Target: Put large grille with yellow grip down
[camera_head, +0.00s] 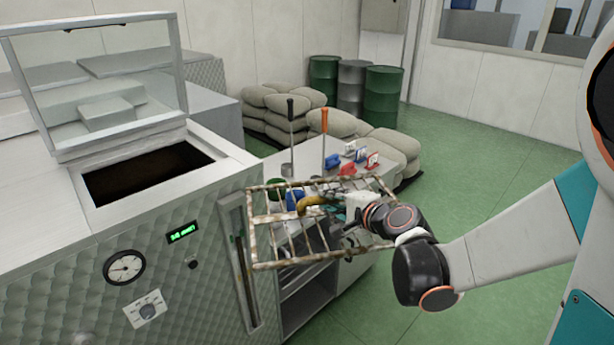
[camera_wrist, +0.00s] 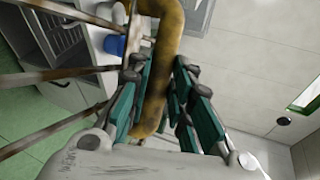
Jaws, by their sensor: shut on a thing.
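The large grille (camera_head: 256,223) is a rusty, pale metal frame with bars, held in the air in front of the small table at the right of the machine. Its yellow grip (camera_head: 313,202) is worn and curved. My gripper (camera_head: 340,204) is shut on the yellow grip. In the wrist view the grip (camera_wrist: 165,60) passes between the green finger pads of my gripper (camera_wrist: 160,105), and rusty bars (camera_wrist: 55,76) stretch off to the left. The grille hides part of the table's top and front.
The machine (camera_head: 210,255) on the left has a raised glass lid (camera_head: 100,85) over a dark opening (camera_head: 150,172). The small table (camera_head: 375,178) holds blue and red items and two upright-handled tools. Sacks (camera_head: 345,135) and drums (camera_head: 384,95) stand behind. Green floor (camera_head: 480,150) is clear at right.

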